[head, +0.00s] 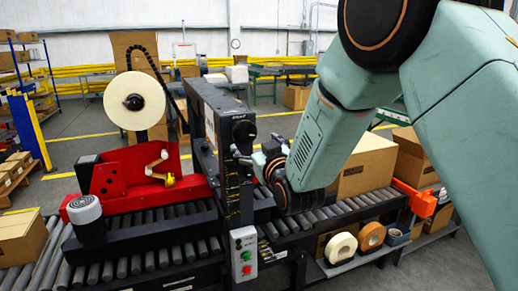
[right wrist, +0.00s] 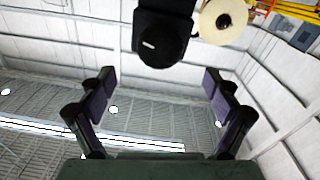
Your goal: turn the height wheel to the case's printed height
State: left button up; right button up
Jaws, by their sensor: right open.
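The height wheel (head: 243,130) is a black round knob near the top of the dark column (head: 232,195) of the machine. In the right wrist view a black rounded part with a short white mark, which looks like the wheel (right wrist: 160,42), is at the top centre, beyond the fingertips. My right gripper (head: 250,159) is just below and right of the wheel, open and empty. Its two spread fingers also show in the right wrist view (right wrist: 160,88). A cardboard case (head: 365,168) sits on the rollers behind my right arm; no printed height is legible. My left gripper is out of view.
A control box (head: 243,255) with green and red buttons hangs low on the column. A red tape head (head: 130,180) with a cream roll (head: 134,101) stands at left. Tape rolls (head: 341,247) lie on a lower shelf. Another carton (head: 20,238) is at far left.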

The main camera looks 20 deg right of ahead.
aim_at(246, 134)
jog(key=shift+s, duration=1.2)
jog(key=shift+w, duration=0.2)
jog(key=shift+w+r, duration=0.1)
jog(key=shift+w, duration=5.8)
jog(key=shift+s, duration=0.2)
